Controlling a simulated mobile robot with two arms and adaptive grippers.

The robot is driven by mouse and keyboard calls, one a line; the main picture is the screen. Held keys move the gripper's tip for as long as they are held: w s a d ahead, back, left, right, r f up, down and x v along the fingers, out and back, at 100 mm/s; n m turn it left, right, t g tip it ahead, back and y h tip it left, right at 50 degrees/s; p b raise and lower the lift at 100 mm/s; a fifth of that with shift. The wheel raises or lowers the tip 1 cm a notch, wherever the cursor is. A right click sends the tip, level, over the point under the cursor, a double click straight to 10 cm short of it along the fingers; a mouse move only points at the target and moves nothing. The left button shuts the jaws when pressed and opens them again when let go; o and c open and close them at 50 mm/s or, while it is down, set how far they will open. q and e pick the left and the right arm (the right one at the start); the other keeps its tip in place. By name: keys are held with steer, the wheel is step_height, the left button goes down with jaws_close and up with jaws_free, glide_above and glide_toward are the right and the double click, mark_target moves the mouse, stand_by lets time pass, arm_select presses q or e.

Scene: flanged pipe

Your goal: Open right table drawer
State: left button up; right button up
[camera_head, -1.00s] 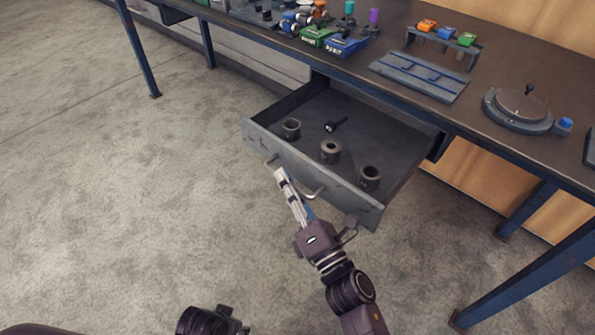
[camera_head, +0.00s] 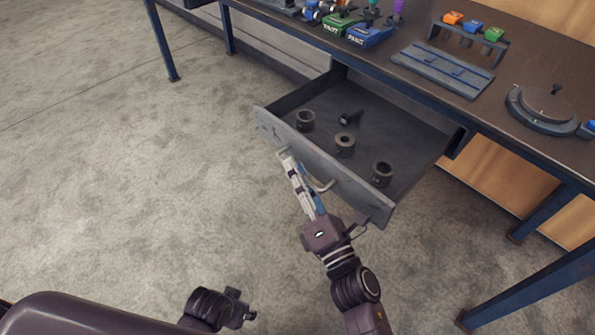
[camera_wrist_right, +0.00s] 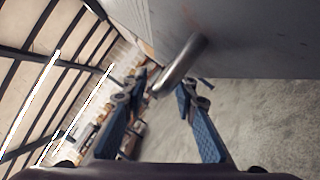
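The right table drawer (camera_head: 335,180) is pulled out from under the workbench, its inside in plain view in the head view. Its front carries a bar handle (camera_head: 322,186), which also shows in the right wrist view (camera_wrist_right: 181,66). My right gripper (camera_head: 292,168) is at the handle, reaching up from below. In the right wrist view its two blue-padded fingers (camera_wrist_right: 163,95) are apart, with the handle's end between and just beyond the tips. I cannot tell whether they touch it. My left gripper (camera_head: 238,306) is low in the head view, away from the drawer; its fingers are unclear.
Several dark ring-shaped parts (camera_head: 344,145) and a small black piece (camera_head: 350,116) lie in the drawer. The workbench top (camera_head: 415,40) holds a slotted plate (camera_head: 442,70), a round fixture (camera_head: 545,108) and coloured boxes. Blue table legs (camera_head: 535,285) stand at right. The floor at left is clear.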

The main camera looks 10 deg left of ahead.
steer(key=v, duration=1.2)
stand_by(0.3)
